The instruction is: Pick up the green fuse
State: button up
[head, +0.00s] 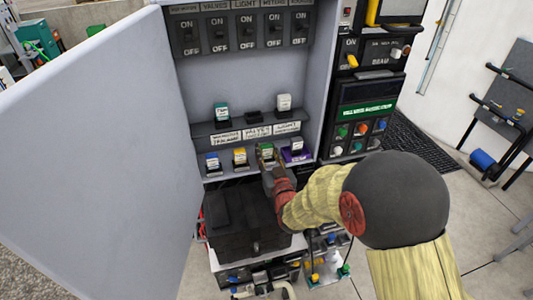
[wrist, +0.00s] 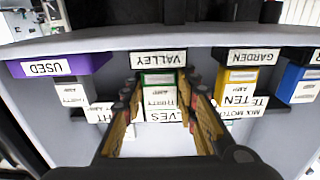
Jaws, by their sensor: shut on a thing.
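The green fuse (head: 266,150), a pale block with a green edge, is in the lower row of the cabinet's fuse shelf, between a yellow fuse and a grey one. In the wrist view the green fuse (wrist: 160,92) reads THIRTY AMP and lies between my two fingers, behind the upside-down VALLEY label. My gripper (head: 268,163) reaches in from the front right and is shut on the green fuse; it also shows in the wrist view (wrist: 162,82). The fuse's lower end is hidden, so I cannot tell whether it is clear of its socket.
A yellow fuse (head: 239,156) and a blue fuse (head: 212,162) stand left of it. A grey-white fuse (head: 297,146) stands right on a purple USED holder (head: 296,157). The open cabinet door (head: 100,150) blocks the left.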

jog(key=c, duration=0.3)
jog(key=shift+r, duration=0.15)
jog(key=shift+r, duration=0.6)
jog(key=s+d+r+b, duration=0.1)
jog(key=s+d+r, duration=0.1)
jog(key=s+r, duration=0.9)
jog(key=s, duration=0.3)
jog(key=shift+r+b, duration=0.3)
notch_tip(320, 180, up, 3)
jog(key=shift+f+p, duration=0.15)
jog(key=shift+p, duration=0.4)
